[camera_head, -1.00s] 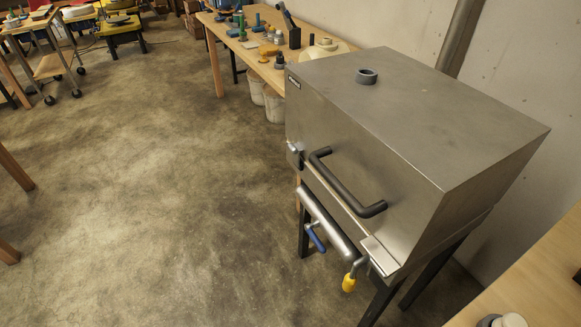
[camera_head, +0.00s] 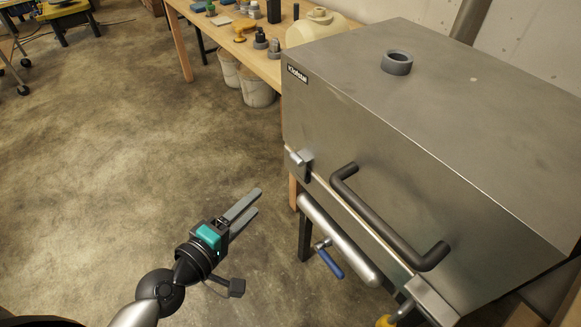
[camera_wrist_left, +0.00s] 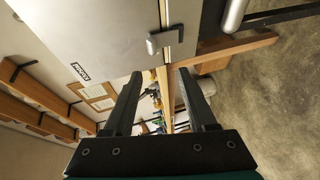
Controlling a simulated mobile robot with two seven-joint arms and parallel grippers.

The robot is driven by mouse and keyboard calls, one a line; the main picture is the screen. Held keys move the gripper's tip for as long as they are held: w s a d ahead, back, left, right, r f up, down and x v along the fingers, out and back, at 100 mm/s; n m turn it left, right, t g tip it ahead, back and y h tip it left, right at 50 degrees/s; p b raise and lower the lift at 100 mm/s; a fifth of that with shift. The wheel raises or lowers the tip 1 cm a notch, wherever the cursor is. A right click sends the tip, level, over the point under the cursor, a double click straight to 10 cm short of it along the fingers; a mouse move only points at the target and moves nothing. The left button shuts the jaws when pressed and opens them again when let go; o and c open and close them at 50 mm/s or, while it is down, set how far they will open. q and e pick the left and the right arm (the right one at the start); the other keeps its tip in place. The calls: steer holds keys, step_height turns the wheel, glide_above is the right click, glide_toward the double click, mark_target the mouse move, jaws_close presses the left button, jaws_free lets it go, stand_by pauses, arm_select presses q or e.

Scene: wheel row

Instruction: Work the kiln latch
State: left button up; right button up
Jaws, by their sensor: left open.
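The kiln (camera_head: 400,130) is a large grey metal box on dark legs at the right of the head view. Its small metal latch (camera_head: 300,161) sits at the left end of the front, at the lid seam. The latch also shows in the left wrist view (camera_wrist_left: 160,42), beyond the fingertips. A black bar handle (camera_head: 385,218) is on the kiln front. My left gripper (camera_head: 253,202) is open and empty, left of the kiln and apart from the latch. Its two fingers (camera_wrist_left: 158,78) show in the wrist view with nothing between them. My right gripper is not in view.
A metal pipe (camera_head: 338,240) with a blue-handled valve (camera_head: 330,263) runs below the kiln front. A yellow valve handle (camera_head: 385,321) is at the bottom. A wooden bench (camera_head: 262,66) with bottles and white buckets (camera_head: 257,92) stands behind.

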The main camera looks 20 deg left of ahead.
arm_select(q)
steer(key=r, duration=0.1)
glide_toward(294, 162)
steer(key=x, duration=0.8)
steer(key=shift+w, duration=0.4)
jaws_close()
stand_by(0.3)
stand_by(0.9)
